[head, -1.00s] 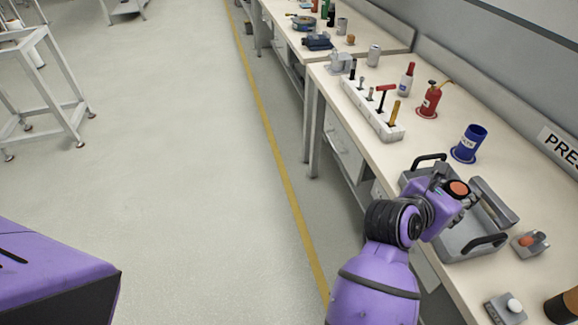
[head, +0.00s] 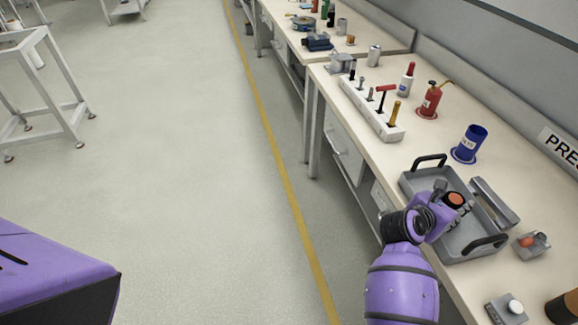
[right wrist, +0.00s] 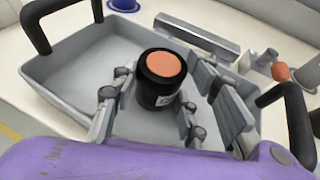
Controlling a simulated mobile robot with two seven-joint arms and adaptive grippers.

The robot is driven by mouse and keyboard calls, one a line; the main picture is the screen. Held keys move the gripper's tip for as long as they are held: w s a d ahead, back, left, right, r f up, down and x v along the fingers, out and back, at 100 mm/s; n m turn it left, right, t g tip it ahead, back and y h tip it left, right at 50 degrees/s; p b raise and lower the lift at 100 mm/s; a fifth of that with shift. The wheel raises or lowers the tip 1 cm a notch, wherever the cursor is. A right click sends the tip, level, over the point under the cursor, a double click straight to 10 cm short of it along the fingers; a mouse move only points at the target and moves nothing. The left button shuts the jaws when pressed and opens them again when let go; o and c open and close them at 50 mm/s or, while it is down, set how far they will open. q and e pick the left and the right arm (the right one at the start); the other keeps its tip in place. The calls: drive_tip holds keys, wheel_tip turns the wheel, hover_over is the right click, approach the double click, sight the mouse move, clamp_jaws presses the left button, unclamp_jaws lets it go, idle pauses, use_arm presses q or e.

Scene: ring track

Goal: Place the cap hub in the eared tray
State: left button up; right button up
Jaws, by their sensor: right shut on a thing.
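The cap hub is a black cylinder with an orange top (right wrist: 163,68), with part of a pale label visible. It also shows in the head view (head: 456,199). My right gripper (right wrist: 163,98) is shut on it, with fingers on both sides. The eared tray (head: 470,243) is grey and shallow, with a black handle at each end; it also shows in the right wrist view (right wrist: 72,62). The hub is held upright over the tray's interior. I cannot tell whether its base touches the tray floor. My left gripper is not in view.
A grey bar-shaped piece (head: 494,203) lies along the tray's far side. A blue cup (head: 469,143), a red can (head: 430,102) and a white tool rack (head: 370,109) stand further along the bench. A small grey item with an orange part (head: 531,243) is at right.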

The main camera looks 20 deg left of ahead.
drive_tip(key=shift+f, duration=0.15)
drive_tip(key=o, duration=1.4)
drive_tip(key=shift+o, duration=0.2)
drive_tip(key=shift+r, duration=0.2)
drive_tip(key=shift+s+a+r, duration=0.15)
drive_tip(key=b+v, duration=0.1)
drive_tip(key=v, duration=1)
drive_tip(key=shift+s+a, duration=0.2)
drive_tip(key=shift+s, duration=0.1)
